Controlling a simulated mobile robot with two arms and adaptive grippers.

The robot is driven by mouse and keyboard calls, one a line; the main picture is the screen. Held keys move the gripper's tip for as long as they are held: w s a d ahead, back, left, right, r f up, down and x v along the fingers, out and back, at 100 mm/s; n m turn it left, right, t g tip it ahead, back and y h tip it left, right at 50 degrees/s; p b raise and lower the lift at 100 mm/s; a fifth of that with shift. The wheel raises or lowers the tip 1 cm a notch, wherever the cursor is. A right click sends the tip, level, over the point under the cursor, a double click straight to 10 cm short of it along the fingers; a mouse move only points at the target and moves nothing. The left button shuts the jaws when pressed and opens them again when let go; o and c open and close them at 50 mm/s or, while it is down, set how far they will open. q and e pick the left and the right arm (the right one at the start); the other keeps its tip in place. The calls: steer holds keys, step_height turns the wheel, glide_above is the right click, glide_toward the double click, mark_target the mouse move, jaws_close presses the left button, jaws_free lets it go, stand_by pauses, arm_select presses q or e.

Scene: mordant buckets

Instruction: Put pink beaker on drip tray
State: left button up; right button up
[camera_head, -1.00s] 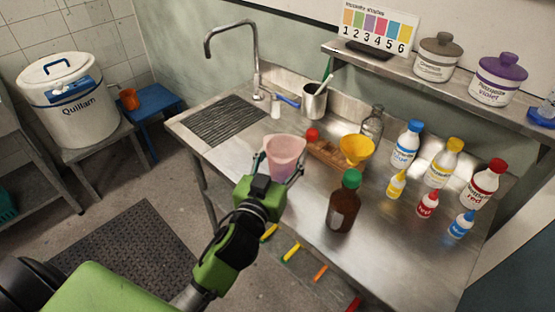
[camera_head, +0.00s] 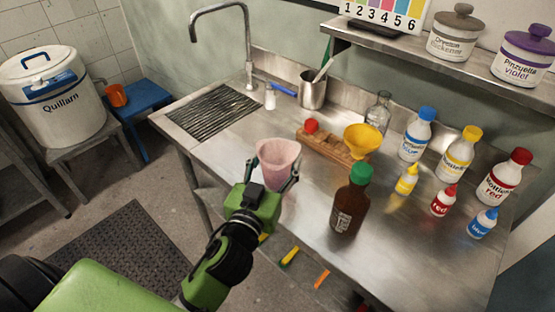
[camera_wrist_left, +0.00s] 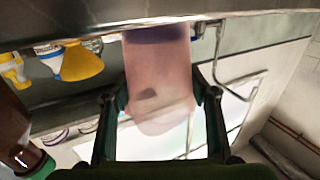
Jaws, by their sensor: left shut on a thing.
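The pink beaker (camera_head: 278,158) is translucent, with a flared spouted rim, and is upright in the head view. My left gripper (camera_head: 275,172) is shut on it, one finger on each side. In the left wrist view the beaker (camera_wrist_left: 160,75) shows upside down between the fingers (camera_wrist_left: 160,90), its purplish base by the steel counter's edge. I cannot tell whether its base touches the counter. The dark ribbed drip tray (camera_head: 213,112) lies on the counter's left part, left of and behind the beaker, and looks empty. My right gripper is out of view.
A brown bottle with a green cap (camera_head: 350,200) stands right of the beaker. A wooden rack (camera_head: 325,146) with a yellow funnel (camera_head: 362,139) is behind. A faucet (camera_head: 247,50) rises behind the tray. The steel between beaker and tray is clear.

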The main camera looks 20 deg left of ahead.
arm_select(q)
steer(key=shift+s+f, duration=0.1)
steer(key=shift+f, duration=0.1)
steer(key=o, duration=1.1)
